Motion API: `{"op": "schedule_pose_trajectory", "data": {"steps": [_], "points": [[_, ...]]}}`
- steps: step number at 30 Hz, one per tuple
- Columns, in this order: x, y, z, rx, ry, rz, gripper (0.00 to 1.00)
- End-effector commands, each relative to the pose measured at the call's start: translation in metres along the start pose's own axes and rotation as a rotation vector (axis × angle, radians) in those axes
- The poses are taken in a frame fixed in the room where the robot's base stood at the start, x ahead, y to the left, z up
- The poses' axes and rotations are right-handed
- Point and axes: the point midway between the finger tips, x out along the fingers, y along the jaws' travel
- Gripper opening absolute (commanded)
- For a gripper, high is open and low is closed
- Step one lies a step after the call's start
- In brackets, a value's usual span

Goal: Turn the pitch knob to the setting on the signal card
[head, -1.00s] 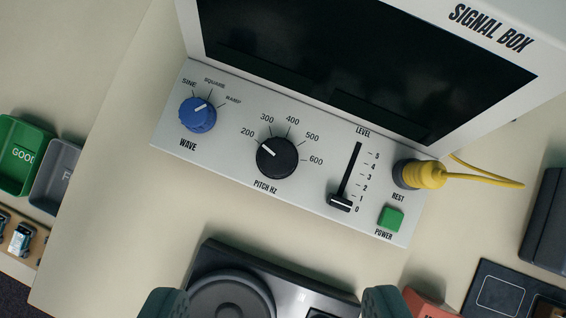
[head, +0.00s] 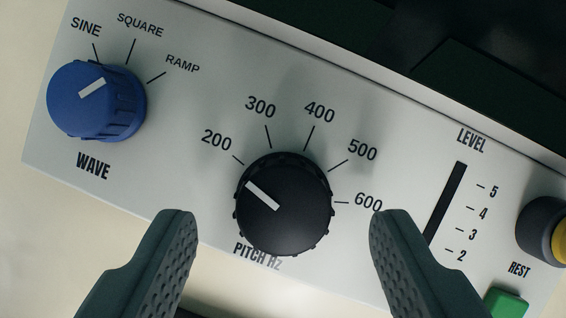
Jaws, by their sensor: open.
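The black pitch knob (head: 292,215) sits on the grey panel, with marks from 200 to 600 around its upper side. Its white pointer line aims up-left, toward the 200 mark. My gripper (head: 283,228) is open, with one dark finger to the left of the knob and one to the right. Both fingers are apart from the knob, with panel visible between. The signal card is not identifiable in view. The lower part of the panel is partly hidden behind the fingers.
The blue wave knob (head: 95,102) is at upper left, its pointer toward ramp. The level slider slot (head: 447,200) is right of the pitch knob. The dark screen (head: 480,95) lies above.

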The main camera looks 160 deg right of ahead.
Motion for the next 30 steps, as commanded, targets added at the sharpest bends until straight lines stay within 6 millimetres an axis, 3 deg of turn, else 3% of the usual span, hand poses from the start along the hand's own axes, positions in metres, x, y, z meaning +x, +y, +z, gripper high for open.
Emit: {"op": "schedule_pose_trajectory", "data": {"steps": [6,16,23,30], "points": [[0.018,0.0,0.0,0.0,0.0,0.0,0.57],[0.021,0.0,0.0,0.0,0.0,0.001,0.57],[0.021,0.0,0.0,0.0,0.0,0.001,0.14],[0.021,0.0,0.0,0.015,0.0,0.007,0.13]]}}
